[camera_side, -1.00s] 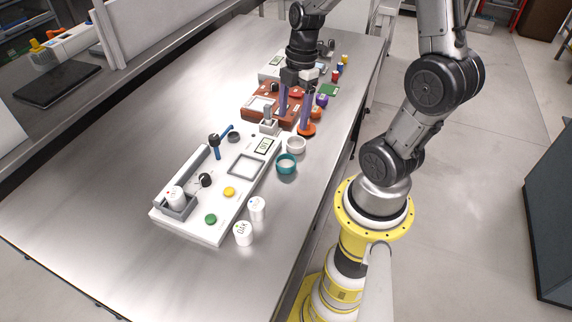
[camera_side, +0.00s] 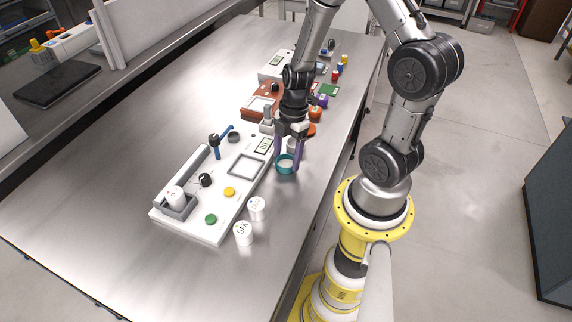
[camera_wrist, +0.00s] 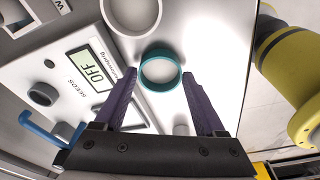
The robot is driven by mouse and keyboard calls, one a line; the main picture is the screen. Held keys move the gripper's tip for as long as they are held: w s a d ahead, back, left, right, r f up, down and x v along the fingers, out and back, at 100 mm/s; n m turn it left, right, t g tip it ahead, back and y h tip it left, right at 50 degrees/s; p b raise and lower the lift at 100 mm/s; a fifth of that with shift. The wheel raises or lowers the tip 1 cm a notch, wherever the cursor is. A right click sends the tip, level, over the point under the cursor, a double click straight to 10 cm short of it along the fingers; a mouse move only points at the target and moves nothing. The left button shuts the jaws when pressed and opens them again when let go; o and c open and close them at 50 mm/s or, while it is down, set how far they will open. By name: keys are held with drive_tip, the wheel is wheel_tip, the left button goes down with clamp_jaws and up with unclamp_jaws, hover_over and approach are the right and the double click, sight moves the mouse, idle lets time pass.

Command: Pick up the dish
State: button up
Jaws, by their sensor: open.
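A small round teal dish (camera_side: 286,167) sits on the steel table beside the white panel, and it also shows in the wrist view (camera_wrist: 161,85). A white dish (camera_wrist: 131,14) stands close to it at the top of the wrist view; in the side view it is mostly hidden behind my gripper. My gripper (camera_side: 287,160) is open and points down at the teal dish. In the wrist view its purple fingers (camera_wrist: 160,78) lie on either side of the teal dish. Nothing is held. I cannot tell whether the fingertips touch the rim.
The white panel (camera_side: 200,229) with a display, knobs and a square frame lies left of the dish. Two white labelled containers (camera_side: 257,208) (camera_side: 243,234) stand nearer the front. An orange-brown panel (camera_side: 258,107) lies behind. The table's left part is clear.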

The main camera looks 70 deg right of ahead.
drive_tip(key=shift+f, duration=0.4)
drive_tip(key=shift+c, duration=0.3)
drive_tip(key=c, duration=0.9)
drive_tip(key=shift+r, duration=0.1)
